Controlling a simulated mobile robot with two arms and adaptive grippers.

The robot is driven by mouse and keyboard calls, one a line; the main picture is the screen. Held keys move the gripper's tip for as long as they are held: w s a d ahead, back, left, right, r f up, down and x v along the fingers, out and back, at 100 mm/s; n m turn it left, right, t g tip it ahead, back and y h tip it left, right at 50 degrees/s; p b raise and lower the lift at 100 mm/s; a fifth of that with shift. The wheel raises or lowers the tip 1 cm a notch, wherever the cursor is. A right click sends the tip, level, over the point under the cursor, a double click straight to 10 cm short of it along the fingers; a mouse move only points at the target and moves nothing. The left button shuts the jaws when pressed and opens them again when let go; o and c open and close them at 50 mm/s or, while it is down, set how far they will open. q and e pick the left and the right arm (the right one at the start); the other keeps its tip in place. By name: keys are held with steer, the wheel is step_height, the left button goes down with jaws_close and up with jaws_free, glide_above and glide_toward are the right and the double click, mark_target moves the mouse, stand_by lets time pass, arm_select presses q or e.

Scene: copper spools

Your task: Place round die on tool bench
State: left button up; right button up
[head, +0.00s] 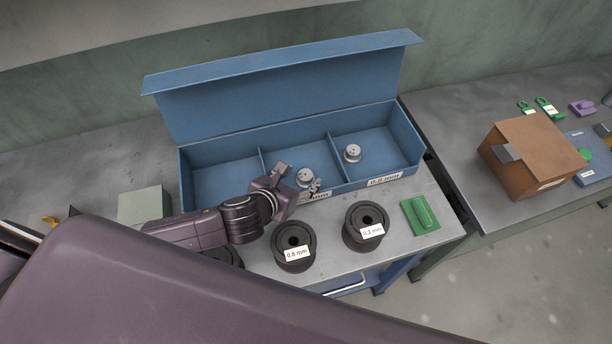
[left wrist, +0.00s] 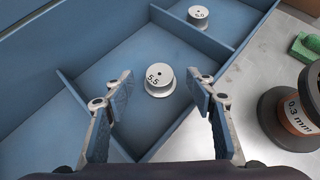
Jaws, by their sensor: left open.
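A round silver die marked 5.5 (left wrist: 159,78) lies in the middle compartment of the open blue box (head: 165,84); the die also shows in the head view (head: 304,175). A second round die, marked 5.0 (left wrist: 200,16), lies in the right compartment and shows in the head view too (head: 353,152). My left gripper (head: 298,180) is open over the front of the middle compartment. In the left wrist view its fingers (left wrist: 163,95) stand on either side of the 5.5 die, apart from it. My right gripper is not in view.
Black spools labelled 0.8 mm (head: 294,240) and 0.3 mm (head: 366,216) stand in front of the box, with a green object (head: 420,215) beside them. A grey bench (head: 450,115) at right carries a brown box (head: 530,150) and small tools. Its left part is clear.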

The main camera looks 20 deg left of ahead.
mark_target(306, 174)
arm_select(q)
steer(key=shift+x, duration=1.9)
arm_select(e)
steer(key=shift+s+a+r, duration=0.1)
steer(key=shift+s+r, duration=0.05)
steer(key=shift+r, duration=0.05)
arm_select(q)
steer(key=shift+s, duration=0.1)
steer(key=c, duration=0.5)
jaws_close()
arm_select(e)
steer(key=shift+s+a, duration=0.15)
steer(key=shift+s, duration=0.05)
arm_select(q)
steer(key=shift+r, duration=0.2)
